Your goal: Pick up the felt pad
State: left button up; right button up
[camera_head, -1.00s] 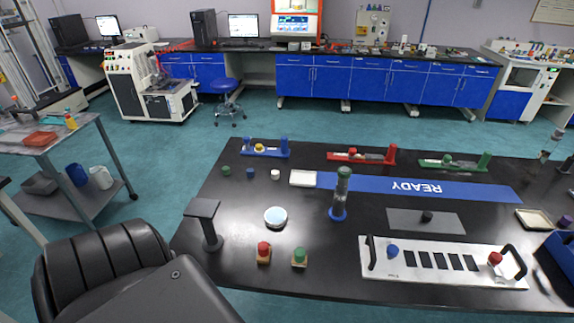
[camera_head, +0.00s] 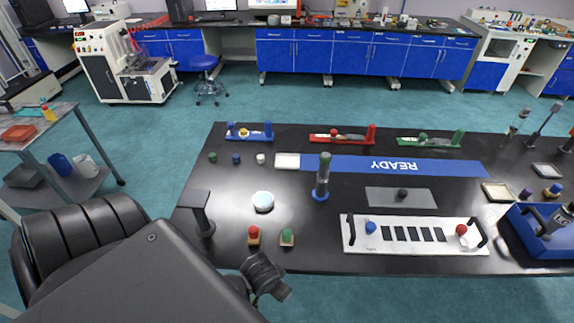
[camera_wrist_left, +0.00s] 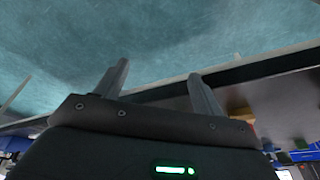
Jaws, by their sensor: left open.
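I cannot tell for certain which item is the felt pad. Candidates are a small white slab (camera_head: 287,161) at the left end of the blue READY strip, and a flat grey mat (camera_head: 376,198) with a dark knob (camera_head: 403,194) on it. My left gripper (camera_head: 268,281) is at the front edge of the black table, just in front of the red and green knobs. In the left wrist view (camera_wrist_left: 157,75) its two fingers are apart with nothing between them, facing the floor and the table edge. My right gripper is not in view.
Near the left gripper are a red knob (camera_head: 254,236), a green knob (camera_head: 287,238) and a dark stand (camera_head: 201,212). A blue tray (camera_head: 525,229) is at right.

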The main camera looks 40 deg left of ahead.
pick_arm(q)
notch_tip(320, 180, up, 5)
jog(key=w, duration=0.2)
jog(key=n+y+p, duration=0.1)
jog(key=n+y, duration=0.1)
jog(key=n, duration=0.4)
send_near(286, 232)
jog(key=f, duration=0.2)
jog(key=shift+t, duration=0.4)
jog(key=x, duration=0.4)
jog(key=shift+w+a+f, duration=0.1)
jog(key=shift+a+f, duration=0.15)
jog(key=shift+a, duration=0.05)
jog(key=shift+w+f, duration=0.15)
jog(key=shift+f, duration=0.25)
